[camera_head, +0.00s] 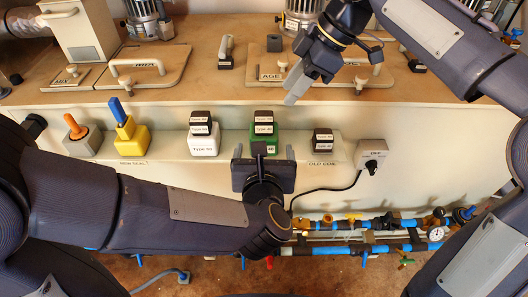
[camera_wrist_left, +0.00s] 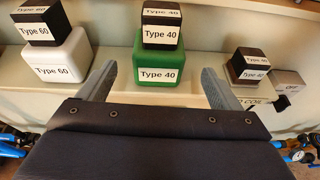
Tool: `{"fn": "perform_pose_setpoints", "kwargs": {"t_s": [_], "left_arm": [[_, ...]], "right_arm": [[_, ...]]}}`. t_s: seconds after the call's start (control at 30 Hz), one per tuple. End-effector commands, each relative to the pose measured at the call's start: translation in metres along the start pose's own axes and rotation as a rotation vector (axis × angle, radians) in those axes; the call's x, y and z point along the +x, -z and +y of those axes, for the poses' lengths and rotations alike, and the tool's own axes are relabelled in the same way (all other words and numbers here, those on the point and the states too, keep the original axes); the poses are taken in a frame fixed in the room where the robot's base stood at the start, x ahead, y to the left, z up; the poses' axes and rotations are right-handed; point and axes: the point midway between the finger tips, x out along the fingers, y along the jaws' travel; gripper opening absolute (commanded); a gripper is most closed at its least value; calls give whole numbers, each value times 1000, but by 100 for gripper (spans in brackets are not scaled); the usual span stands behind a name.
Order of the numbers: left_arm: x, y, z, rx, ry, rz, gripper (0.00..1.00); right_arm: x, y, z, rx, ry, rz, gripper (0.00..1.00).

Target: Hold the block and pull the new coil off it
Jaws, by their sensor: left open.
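A green block (camera_head: 259,138) labelled Type 40 stands on the ledge, with a black coil (camera_head: 263,122) labelled Type 40 on top. In the left wrist view the green block (camera_wrist_left: 167,57) and black coil (camera_wrist_left: 161,28) show from the front. My left gripper (camera_head: 264,152) is open and empty in front of the green block. Its fingers (camera_wrist_left: 158,82) point toward the block's two sides, apparently short of it. My right gripper (camera_head: 296,92) hangs above and right of the coil, apart from it; its jaw gap is not clear. An old coil (camera_head: 323,140) sits right on the ledge.
A white block (camera_head: 204,143) with a black Type 60 coil (camera_head: 200,122) stands left of the green block. Yellow (camera_head: 133,136) and grey (camera_head: 82,144) holders are farther left. A switch box with a cable (camera_head: 372,157) is right. Pipes (camera_head: 350,248) run below.

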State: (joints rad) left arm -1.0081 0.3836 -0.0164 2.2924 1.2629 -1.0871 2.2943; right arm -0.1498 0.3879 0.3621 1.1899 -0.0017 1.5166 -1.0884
Motion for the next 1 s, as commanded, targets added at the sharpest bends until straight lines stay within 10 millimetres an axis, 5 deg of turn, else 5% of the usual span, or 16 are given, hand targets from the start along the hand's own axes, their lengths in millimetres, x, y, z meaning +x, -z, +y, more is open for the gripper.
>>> {"fn": "perform_pose_setpoints", "kwargs": {"t_s": [0.6,1.0], "left_arm": [[71,1,2,-27,-20,-6,85],[77,1,2,-25,-19,-6,82]], "right_arm": [[0,0,0,0,0,0,36],[0,0,0,0,0,0,36]]}}
